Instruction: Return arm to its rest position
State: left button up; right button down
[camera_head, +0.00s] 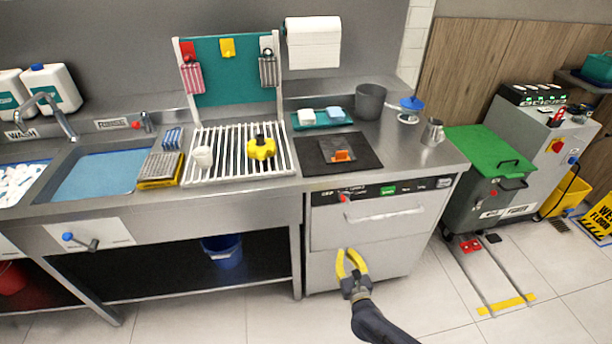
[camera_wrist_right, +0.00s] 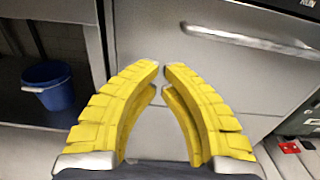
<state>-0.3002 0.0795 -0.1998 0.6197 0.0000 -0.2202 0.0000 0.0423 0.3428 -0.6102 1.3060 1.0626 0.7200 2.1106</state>
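My right gripper (camera_head: 346,251) has yellow fingers and is in front of the dishwasher's lower front, below the counter's edge. In the right wrist view the same gripper (camera_wrist_right: 161,70) has its fingers bowed inward, the tips close together with a narrow gap. Nothing is between the fingers. My right arm comes in from the bottom edge of the head view. My left gripper is not in view.
The dishwasher (camera_head: 383,234) with its handle stands behind the gripper. The steel counter (camera_head: 428,160) is above, with a drying rack (camera_head: 220,172), a dark mat (camera_head: 361,163) and a grey pot (camera_head: 369,101). A blue bucket (camera_head: 222,252) is under the counter. A green-lidded bin (camera_head: 487,148) stands right. Floor in front is clear.

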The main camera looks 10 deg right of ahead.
jog(key=s+d+f+n+g+y, duration=0.1)
jog(key=s+f+n+g, duration=0.3)
jog(key=s+f+n, duration=0.75)
jog(key=s+f+n+g+y, duration=0.1)
jog(key=s+f+n+g, duration=0.35)
jog(key=f+n, duration=1.3)
jog(key=s+d+f+n+g+h, duration=0.15)
jog(key=s+f+n, duration=0.3)
jog(key=s, duration=0.45)
jog(key=s+d+f+n+g+h, duration=0.1)
jog(key=s+d+f+n+g, duration=0.25)
jog(key=s, duration=0.65)
jog(key=s+a+f+n+g, duration=0.1)
jog(key=s+f, duration=0.1)
jog(key=s, duration=0.7)
jog(key=s+a+f+n+g, duration=0.1)
jog(key=s+a+g, duration=0.1)
jog(key=s, duration=0.8)
jog(key=shift+s+a+f, duration=0.2)
jog(key=shift+a+f, duration=0.1)
jog(key=shift+f, duration=0.1)
